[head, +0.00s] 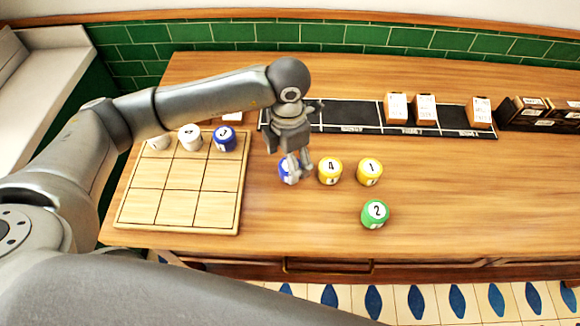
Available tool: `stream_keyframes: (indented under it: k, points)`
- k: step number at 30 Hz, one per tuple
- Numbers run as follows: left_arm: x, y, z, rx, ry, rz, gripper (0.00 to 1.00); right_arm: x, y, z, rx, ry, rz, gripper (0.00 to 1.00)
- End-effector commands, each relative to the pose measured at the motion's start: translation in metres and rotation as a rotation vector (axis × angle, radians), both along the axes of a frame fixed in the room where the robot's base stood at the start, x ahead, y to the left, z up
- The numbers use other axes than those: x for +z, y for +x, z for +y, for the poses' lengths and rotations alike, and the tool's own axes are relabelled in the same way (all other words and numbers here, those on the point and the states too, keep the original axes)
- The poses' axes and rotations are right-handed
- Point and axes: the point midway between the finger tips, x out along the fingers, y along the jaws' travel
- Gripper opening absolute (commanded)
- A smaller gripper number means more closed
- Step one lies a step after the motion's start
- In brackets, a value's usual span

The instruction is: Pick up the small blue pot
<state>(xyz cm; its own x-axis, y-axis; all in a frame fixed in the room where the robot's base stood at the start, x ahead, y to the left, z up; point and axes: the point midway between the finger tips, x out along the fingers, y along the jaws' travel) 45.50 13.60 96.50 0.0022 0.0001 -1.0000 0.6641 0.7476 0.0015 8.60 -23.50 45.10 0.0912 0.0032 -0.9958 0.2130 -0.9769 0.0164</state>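The small blue pot (284,171) stands on the wooden table, right of the grid board and left of the yellow pots. My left gripper (299,172) reaches down over it from above. One finger covers part of the pot and the other shows at its right side. The fingers hide much of the pot, and I cannot tell whether they touch or grip it. Another blue pot (224,139), marked 3, sits in the board's back right cell. My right gripper is not in view.
The grid board (238,200) holds white pots (190,138) in its back row. Yellow pots marked 4 (330,171) and 1 (369,172) stand close by on the right, with a green pot (375,214) nearer. A black tray (355,113) lies behind.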

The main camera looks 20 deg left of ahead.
Motion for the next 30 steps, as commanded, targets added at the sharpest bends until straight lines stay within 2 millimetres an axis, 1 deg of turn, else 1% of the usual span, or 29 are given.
stream_keyframes:
  k: [2,6,10,14,19,30]
  points:
    - [-0.007,0.001,-0.001,0.001,0.002,0.006,0.73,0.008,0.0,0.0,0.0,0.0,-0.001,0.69]
    - [-0.026,0.006,-0.002,0.001,0.002,0.006,0.73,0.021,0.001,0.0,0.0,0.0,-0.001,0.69]
    - [-0.044,0.006,-0.002,0.001,0.0,0.005,0.73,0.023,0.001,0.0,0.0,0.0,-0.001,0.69]
    - [-0.05,0.007,-0.002,0.0,0.0,0.001,0.73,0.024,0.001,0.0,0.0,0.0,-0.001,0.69]
    - [-0.05,0.007,-0.002,-0.001,0.0,0.001,0.73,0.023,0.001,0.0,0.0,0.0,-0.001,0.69]
    - [-0.05,0.007,-0.002,0.0,0.0,0.001,0.26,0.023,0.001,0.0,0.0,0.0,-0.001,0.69]
